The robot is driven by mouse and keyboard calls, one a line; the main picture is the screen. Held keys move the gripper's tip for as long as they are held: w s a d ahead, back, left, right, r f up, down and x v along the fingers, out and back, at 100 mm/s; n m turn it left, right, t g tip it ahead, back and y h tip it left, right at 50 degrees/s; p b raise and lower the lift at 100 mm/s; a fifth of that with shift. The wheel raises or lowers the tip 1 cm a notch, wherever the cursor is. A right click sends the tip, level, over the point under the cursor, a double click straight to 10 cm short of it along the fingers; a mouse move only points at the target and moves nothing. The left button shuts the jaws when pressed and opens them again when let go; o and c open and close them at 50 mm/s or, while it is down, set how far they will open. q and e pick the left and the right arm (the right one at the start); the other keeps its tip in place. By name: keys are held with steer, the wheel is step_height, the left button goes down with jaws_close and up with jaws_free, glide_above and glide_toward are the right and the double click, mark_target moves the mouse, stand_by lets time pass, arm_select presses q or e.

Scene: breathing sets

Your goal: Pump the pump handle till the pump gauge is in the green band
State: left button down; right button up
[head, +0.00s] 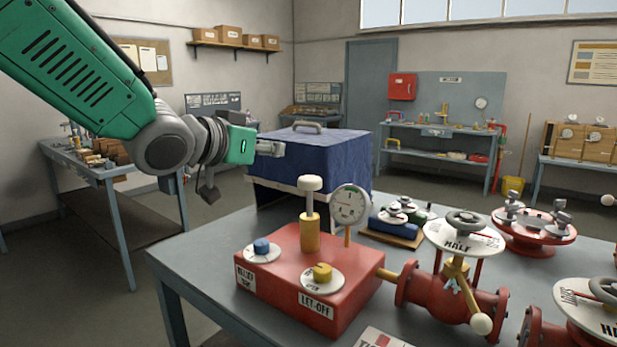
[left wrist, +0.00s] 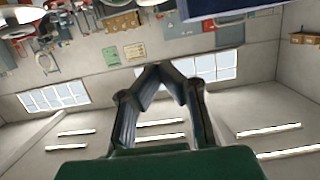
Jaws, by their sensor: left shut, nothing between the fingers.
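The pump is a red box (head: 306,268) on the table. Its handle, a cream knob (head: 310,183) on a short rod, stands upright above a yellow cylinder (head: 306,234). The pump gauge (head: 350,204) is a round dial on a stalk just right of the handle; its needle and bands are too small to read. A blue knob (head: 261,246) and a yellow knob (head: 322,271) marked LET-OFF sit on top. My left gripper (head: 280,148) is shut and empty, up and left of the handle and apart from it. The left wrist view also shows its closed fingers (left wrist: 160,72). My right gripper is not in view.
A blue-covered box (head: 318,155) stands behind the pump, close to my left gripper. A red valve (head: 440,290) with a handwheel joins the pump's right side by a yellow pipe. More red fittings (head: 533,230) fill the table's right. The table's left front is clear.

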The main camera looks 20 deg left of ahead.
arm_select(q)
steer(key=shift+w, duration=0.1)
glide_above(306, 179)
step_height(306, 179, down, 3)
steer(key=shift+d+r+p, duration=0.15)
steer(key=shift+p, duration=0.2)
step_height(306, 179, down, 2)
steer(key=shift+f, duration=0.9)
steer(key=shift+f, duration=0.1)
